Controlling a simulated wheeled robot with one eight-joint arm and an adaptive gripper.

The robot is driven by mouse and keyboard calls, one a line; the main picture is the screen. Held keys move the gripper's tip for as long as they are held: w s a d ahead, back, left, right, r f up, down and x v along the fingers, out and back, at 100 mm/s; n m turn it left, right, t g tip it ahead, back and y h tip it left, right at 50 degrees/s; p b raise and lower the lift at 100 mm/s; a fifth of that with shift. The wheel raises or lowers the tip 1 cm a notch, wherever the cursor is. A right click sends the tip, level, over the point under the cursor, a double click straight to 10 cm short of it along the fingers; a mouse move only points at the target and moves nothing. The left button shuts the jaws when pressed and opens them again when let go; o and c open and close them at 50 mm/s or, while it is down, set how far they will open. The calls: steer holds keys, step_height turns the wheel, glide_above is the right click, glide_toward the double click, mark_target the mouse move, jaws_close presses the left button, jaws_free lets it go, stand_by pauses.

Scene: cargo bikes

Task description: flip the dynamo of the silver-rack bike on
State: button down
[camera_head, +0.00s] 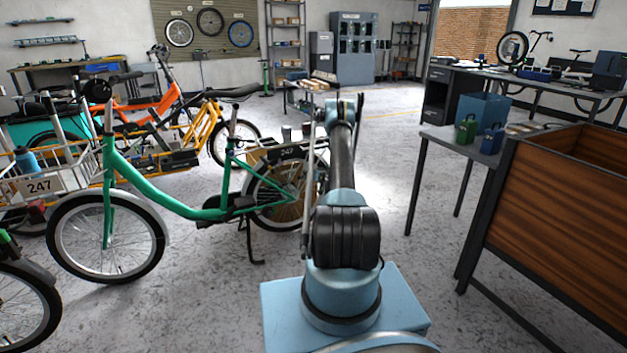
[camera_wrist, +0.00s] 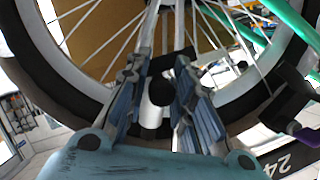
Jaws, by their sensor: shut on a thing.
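A green bike (camera_head: 175,203) stands left of my arm, with a silver front basket and a 247 plate (camera_head: 38,186). Its rear wheel (camera_head: 272,196) is partly behind my arm. In the wrist view, my gripper (camera_wrist: 160,76) is beside a spoked wheel with a black tyre (camera_wrist: 262,92). Its two blue-grey fingers are shut on a small black-and-silver dynamo (camera_wrist: 159,92) close to the tyre. Whether the dynamo touches the tyre is not clear. My fingers are hidden by the arm in the head view.
An orange bike (camera_head: 150,104) and a yellow bike (camera_head: 203,125) stand behind the green one. A wooden-sided box (camera_head: 560,215) and a small table (camera_head: 438,133) are at right. Pale floor (camera_head: 405,255) is free between my arm and the box.

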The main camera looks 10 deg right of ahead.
steer(key=shift+w+r, duration=0.1)
steer(key=shift+w, duration=0.15)
steer(key=c, duration=1.6)
jaws_free()
steer(key=shift+a+f, duration=0.1)
steer(key=shift+f, duration=0.1)
steer(key=shift+s, duration=0.15)
steer(key=v, duration=1.1)
steer(key=shift+s, duration=0.3)
steer(key=shift+r, duration=0.15)
steer(key=shift+r, duration=0.1)
